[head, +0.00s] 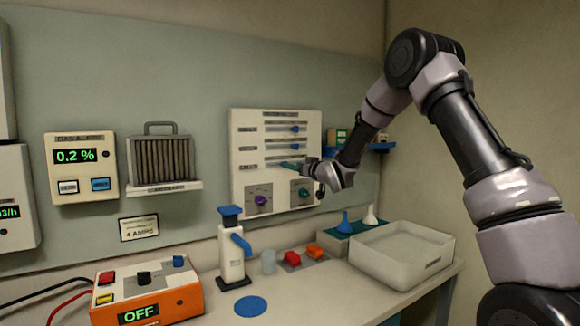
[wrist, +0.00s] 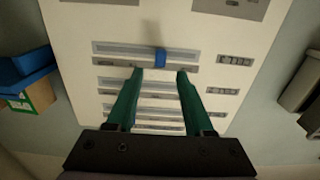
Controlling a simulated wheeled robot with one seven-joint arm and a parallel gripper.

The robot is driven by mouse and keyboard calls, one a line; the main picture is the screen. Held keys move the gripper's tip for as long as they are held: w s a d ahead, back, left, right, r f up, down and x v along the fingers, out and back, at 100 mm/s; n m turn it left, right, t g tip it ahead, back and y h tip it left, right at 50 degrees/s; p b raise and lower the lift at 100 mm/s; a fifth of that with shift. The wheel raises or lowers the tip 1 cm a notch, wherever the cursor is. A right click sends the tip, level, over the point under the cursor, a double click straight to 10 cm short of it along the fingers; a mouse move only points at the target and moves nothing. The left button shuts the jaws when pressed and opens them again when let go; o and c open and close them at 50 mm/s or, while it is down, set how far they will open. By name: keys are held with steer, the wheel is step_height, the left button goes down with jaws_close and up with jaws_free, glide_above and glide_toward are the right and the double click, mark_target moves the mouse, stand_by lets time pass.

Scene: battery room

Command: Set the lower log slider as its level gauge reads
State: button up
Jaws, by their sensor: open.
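The white log panel (head: 235,165) hangs on the back wall, with several horizontal slider tracks. Two blue slider handles show at the upper tracks (head: 294,128) and (head: 295,144). My gripper (head: 296,165) is at the lowest track and hides most of its handle. In the wrist view the panel appears upside down. There the lower slider's blue handle (wrist: 160,58) shows between and just beyond the tips of my open green fingers (wrist: 159,74), with space on both sides. I cannot tell which thing is the level gauge, and the scale marks are too small to read.
Purple (head: 261,200) and green (head: 304,192) knobs sit below the tracks. A gas alarm (head: 82,180) reads 0.2 %. The bench holds an orange box (head: 160,308) reading OFF, a white-and-blue device (head: 231,255) and a pale tray (head: 395,270). A blue shelf (head: 380,147) is at right.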

steer(key=v, duration=0.6)
steer(key=shift+d, duration=0.1)
steer(key=s+d+r+m+g+h, duration=0.1)
steer(key=s+d+r+m+h, duration=0.25)
steer(key=s+d, duration=0.35)
steer(key=s+d+r+m+g+h, duration=0.15)
steer(key=s+d+r+h, duration=0.35)
steer(key=d, duration=0.5)
steer(key=s+d+f+m+g, duration=0.1)
steer(key=s+d+m+g, duration=0.1)
steer(key=s, duration=1.3)
steer(key=s+d+f+m+g, duration=0.1)
steer(key=s+d+m+g, duration=0.2)
steer(key=s, duration=1.2)
steer(key=shift+s+d+f+m+y, duration=0.2)
steer(key=shift+d+m+y, duration=0.15)
steer(key=shift+m, duration=0.15)
